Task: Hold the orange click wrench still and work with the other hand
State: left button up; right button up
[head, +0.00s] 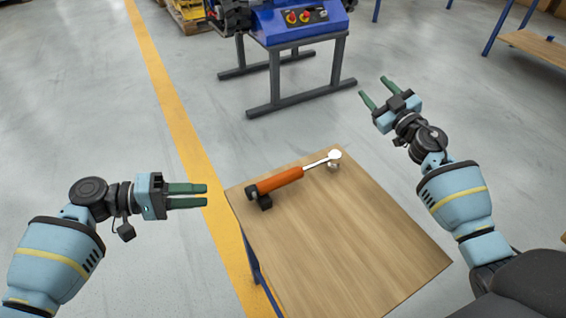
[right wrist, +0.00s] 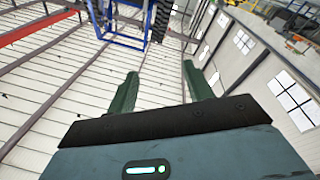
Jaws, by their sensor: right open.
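The orange click wrench (head: 281,180) lies at the far left part of the wooden table (head: 350,240) in the head view. Its metal head (head: 334,155) points to the upper right, above a small metal piece (head: 333,166). Its handle end is at a black block (head: 264,202). My left gripper (head: 206,195) is left of the table, apart from the wrench. Its green fingers lie close together with nothing visible between them; how far open they are is unclear. My right gripper (head: 372,86) is open and empty beyond the table's right side; its spread fingers also show in the right wrist view (right wrist: 168,85).
A blue machine (head: 295,22) on a dark metal stand is behind the table. A yellow floor line (head: 165,100) runs past the table's left side. Another wooden bench (head: 540,45) is at the upper right. Most of the tabletop's near part is bare.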

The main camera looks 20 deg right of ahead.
jog(key=w+a+r+n+g+y, duration=0.1)
jog(key=a+r+n+g+y, duration=0.2)
jog(key=a+n+y, duration=0.7)
jog(key=n+g+h, duration=0.4)
jog(key=g+h, duration=0.2)
jog(key=g, duration=0.8)
send_over(277, 179)
jog(key=a, duration=0.3)
jog(key=f, duration=0.5)
jog(key=shift+w+d, duration=0.25)
jog(key=shift+s+d+f+m+h, duration=0.15)
jog(key=shift+d+f+h, duration=0.25)
jog(key=shift+f+h, duration=0.7)
jog(key=shift+w+d+f+m+h, duration=0.1)
jog(key=shift+d+f+h, duration=0.4)
jog(key=shift+f, duration=1.05)
jog(key=shift+s+d+f+m+h, duration=0.15)
jog(key=shift+d+f+h, duration=0.2)
jog(key=shift+f+h, duration=0.75)
jog(key=shift+w+f, duration=0.1)
jog(key=shift+f, duration=0.1)
jog(key=shift+c, duration=0.4)
